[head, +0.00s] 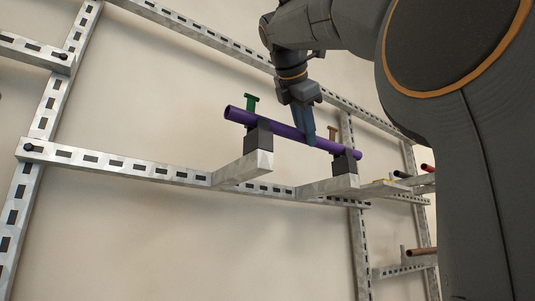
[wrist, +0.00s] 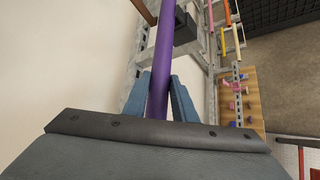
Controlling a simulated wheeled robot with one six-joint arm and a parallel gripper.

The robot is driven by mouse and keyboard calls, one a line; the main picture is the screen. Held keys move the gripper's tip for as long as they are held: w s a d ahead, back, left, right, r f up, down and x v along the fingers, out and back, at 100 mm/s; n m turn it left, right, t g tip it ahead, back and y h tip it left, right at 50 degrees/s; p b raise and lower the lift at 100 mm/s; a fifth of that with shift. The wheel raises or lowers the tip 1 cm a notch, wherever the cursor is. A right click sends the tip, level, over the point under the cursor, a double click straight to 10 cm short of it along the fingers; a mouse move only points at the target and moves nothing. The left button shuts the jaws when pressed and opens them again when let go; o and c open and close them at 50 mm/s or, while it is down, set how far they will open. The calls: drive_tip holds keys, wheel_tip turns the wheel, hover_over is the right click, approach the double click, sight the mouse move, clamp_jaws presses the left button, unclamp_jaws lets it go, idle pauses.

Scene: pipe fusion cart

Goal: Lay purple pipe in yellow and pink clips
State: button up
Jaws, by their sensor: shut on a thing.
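The purple pipe (head: 285,131) lies nearly level across two dark clip blocks, tilted down to the right in the head view. The left block (head: 258,140) has a green tab (head: 251,103) behind it. The right block (head: 345,162) has a brownish tab (head: 332,133) beside it. I cannot tell whether the pipe is seated in the blocks or just above them. I see no clearly yellow or pink clip at the pipe. My gripper (head: 309,136) is shut on the pipe between the blocks. The wrist view shows the pipe (wrist: 165,50) between its blue fingers.
Metal brackets (head: 245,168) hold the blocks out from a slotted rail frame (head: 120,165). More coloured pipes (head: 427,168) lie on brackets at the right. A wooden board (wrist: 240,110) with pink and purple pieces shows in the wrist view. The space left of the pipe is clear.

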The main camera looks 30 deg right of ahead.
drive_tip(key=shift+r+p, duration=2.45)
drive_tip(key=shift+p, duration=0.15)
drive_tip(key=shift+r, duration=1.15)
